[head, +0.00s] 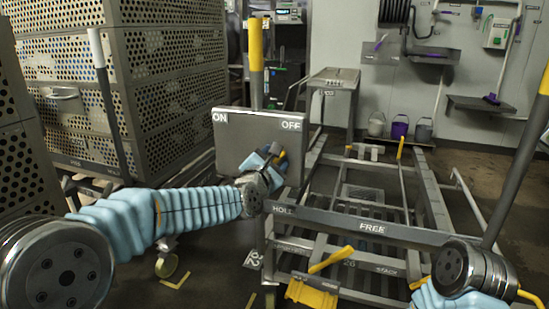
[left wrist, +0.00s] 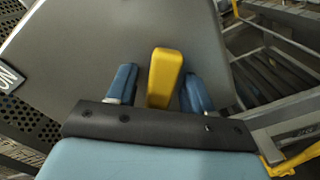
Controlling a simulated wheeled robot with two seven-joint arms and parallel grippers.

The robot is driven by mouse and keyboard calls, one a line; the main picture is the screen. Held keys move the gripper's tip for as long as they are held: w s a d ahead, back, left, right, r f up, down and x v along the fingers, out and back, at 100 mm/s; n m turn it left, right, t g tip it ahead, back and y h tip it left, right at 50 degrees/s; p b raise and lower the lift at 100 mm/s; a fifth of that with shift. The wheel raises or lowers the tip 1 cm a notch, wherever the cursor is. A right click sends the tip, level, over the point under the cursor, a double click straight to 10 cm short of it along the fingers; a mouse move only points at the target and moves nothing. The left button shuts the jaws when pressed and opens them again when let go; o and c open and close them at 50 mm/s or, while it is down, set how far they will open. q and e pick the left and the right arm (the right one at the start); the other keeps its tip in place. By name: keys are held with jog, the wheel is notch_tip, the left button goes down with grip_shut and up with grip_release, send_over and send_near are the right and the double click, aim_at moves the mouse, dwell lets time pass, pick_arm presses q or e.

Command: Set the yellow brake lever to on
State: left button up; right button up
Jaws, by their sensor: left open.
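A grey plate (head: 230,135) marked ON at its left and OFF at its right stands on the near left corner of the cart frame. The yellow brake lever (head: 281,157) shows as a small tip below OFF, mostly hidden by my left gripper (head: 271,156). In the left wrist view the yellow lever (left wrist: 164,77) stands between the two blue fingers of my left gripper (left wrist: 158,85), which is open around it. A small gap shows on each side. My right gripper is not in view; part of my right arm shows at the bottom right.
Perforated crates (head: 160,75) are stacked at the left. A yellow-topped post (head: 255,45) rises behind the plate. The cart's front bar (head: 385,232) is marked FREE, with a yellow pedal (head: 330,260) below it. Buckets (head: 400,128) stand by the back wall.

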pick_arm(q)
grip_shut()
jog(key=shift+w+a+r+n+b, duration=0.15)
jog(key=shift+a+r+n+b, duration=0.2)
jog(key=shift+n+b, duration=0.6)
grip_release()
jog(key=shift+m, duration=0.25)
jog(key=shift+a, duration=0.1)
